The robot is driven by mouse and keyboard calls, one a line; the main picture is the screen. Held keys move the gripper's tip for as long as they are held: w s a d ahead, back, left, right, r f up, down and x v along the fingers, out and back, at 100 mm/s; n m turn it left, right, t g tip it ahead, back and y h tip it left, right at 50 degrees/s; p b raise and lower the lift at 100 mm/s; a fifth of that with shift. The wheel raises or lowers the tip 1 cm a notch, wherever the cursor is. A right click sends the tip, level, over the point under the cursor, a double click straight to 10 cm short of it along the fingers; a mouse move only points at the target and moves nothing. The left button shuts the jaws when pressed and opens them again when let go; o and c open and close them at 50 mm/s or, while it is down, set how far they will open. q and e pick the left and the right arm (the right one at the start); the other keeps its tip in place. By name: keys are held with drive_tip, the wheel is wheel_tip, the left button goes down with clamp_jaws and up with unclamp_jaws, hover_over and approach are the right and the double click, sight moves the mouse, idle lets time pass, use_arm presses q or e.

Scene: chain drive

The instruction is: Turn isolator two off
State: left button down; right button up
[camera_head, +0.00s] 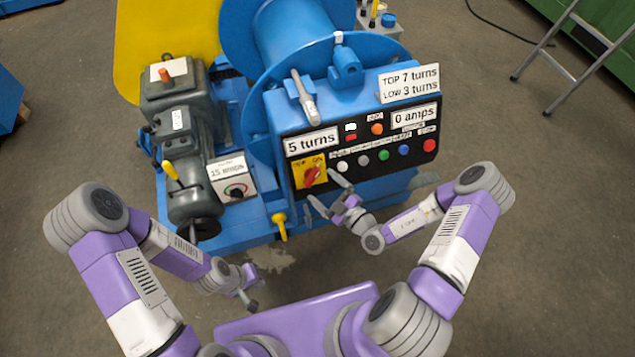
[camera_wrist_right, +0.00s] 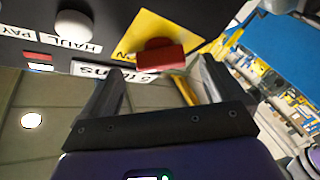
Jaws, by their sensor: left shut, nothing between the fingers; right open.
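A red rotary knob (camera_head: 312,175) on a yellow plate (camera_head: 298,166) sits at the lower left of the black control panel. I cannot read whether this is isolator two. The knob (camera_wrist_right: 160,55) also shows in the right wrist view, on the yellow plate (camera_wrist_right: 140,28). My right gripper (camera_head: 326,192) is open in front of the knob, a finger on either side of its line. In the wrist view its fingers (camera_wrist_right: 162,68) appear short of it, with no visible contact. My left gripper (camera_head: 253,304) is shut and empty, low over the floor, away from the panel.
The black panel (camera_head: 350,141) carries several coloured buttons and white labels. A grey lever (camera_head: 304,100) stands above it. A small dial box (camera_head: 235,180) and a grey motor (camera_head: 180,130) are to the left. A yellow handle (camera_head: 280,225) juts out below. A ladder (camera_head: 575,60) stands far right.

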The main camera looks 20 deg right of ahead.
sight(316, 176)
drive_tip(key=shift+b+x, duration=0.35)
drive_tip(key=shift+x, duration=1.4)
drive_tip(key=shift+c, duration=0.2)
drive_tip(key=c, duration=1)
drive_tip(key=shift+r+n+g+p, duration=0.3)
drive_tip(key=shift+n+p, duration=0.3)
drive_tip(key=shift+p, duration=0.35)
drive_tip(key=n+g+p, duration=0.2)
drive_tip(key=n+p, duration=0.2)
drive_tip(key=p, duration=0.1)
drive_tip(key=r+n+g+p, duration=0.1)
drive_tip(key=n+g+p, duration=0.1)
drive_tip(key=n+p, duration=0.2)
drive_tip(key=n+g+p, duration=0.3)
drive_tip(key=n+p, duration=0.1)
drive_tip(key=p, duration=0.1)
drive_tip(key=shift+w+r+p, duration=0.15)
drive_tip(key=shift+w+p, duration=0.15)
drive_tip(key=shift+p, duration=0.1)
drive_tip(key=n+g+h+p, duration=0.1)
drive_tip(key=n+p, duration=0.1)
drive_tip(key=shift+n+h, duration=0.3)
drive_tip(key=shift+w+n+g+h+p, duration=0.1)
drive_tip(key=shift+n+g+h+p, duration=0.25)
drive_tip(key=shift+n+p, duration=0.25)
